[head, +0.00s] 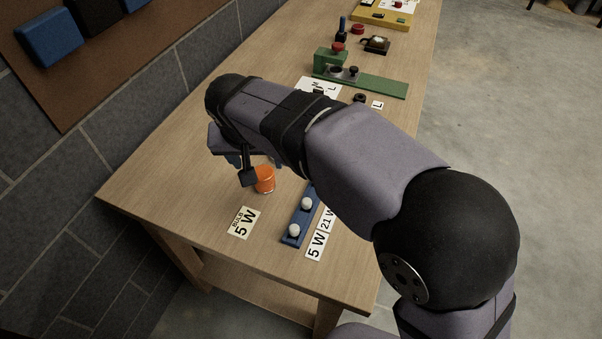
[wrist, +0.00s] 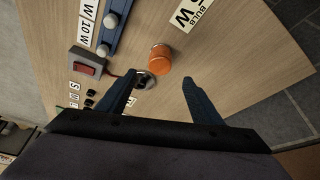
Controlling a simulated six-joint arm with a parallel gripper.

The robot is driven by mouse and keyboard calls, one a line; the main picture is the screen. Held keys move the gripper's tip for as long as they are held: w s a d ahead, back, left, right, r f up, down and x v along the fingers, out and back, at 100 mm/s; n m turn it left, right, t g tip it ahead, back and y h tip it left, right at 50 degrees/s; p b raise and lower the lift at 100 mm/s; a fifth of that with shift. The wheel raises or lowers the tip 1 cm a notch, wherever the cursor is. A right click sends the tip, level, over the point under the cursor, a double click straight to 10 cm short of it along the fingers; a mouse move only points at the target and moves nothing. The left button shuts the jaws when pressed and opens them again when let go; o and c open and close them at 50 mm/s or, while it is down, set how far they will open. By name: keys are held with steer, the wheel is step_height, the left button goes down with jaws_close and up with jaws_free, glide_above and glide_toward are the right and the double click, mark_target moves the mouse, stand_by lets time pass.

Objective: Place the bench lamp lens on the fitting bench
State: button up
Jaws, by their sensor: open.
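The orange lens (head: 265,180) is a small cylinder on the wooden bench top (head: 165,185), near its front end. It also shows in the wrist view (wrist: 159,62), close to a small round metal lamp base (wrist: 147,82); whether they touch is unclear. My gripper (wrist: 159,80) is open with nothing between its dark blue fingers. Its fingertips point toward the lens and lamp base, with the lens just beyond them in the wrist view. In the head view my arm hides part of the bench and the lamp base.
A blue strip (head: 300,217) with white bulbs stands right of the lens, beside number labels. A "BULB 5 W" card (head: 243,222) lies in front. A red switch box (wrist: 87,65) is wired near the lamp base. A green fixture (head: 362,80) stands farther back. The bench's front-left corner is clear.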

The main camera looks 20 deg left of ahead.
steer(key=w+d+f+m+g+h, duration=0.1)
steer(key=w+d+f, duration=0.15)
steer(key=d, duration=0.95)
steer(key=w+d+f+m+g+h, duration=0.1)
steer(key=w+d+f, duration=0.15)
steer(key=d, duration=0.95)
steer(key=s+d+f+m+g, duration=0.1)
steer(key=s+d+f, duration=0.2)
steer(key=s+d, duration=0.3)
steer(key=s+d+f+m+g, duration=0.1)
steer(key=s+d+f, duration=0.2)
steer(key=s+d, duration=0.4)
steer(key=d, duration=0.5)
steer(key=shift+f, duration=0.4)
steer(key=shift+s+a, duration=0.1)
step_height(320, 180, up, 5)
steer(key=p, duration=0.4)
steer(key=shift+f+p, duration=0.2)
steer(key=shift+p, duration=0.15)
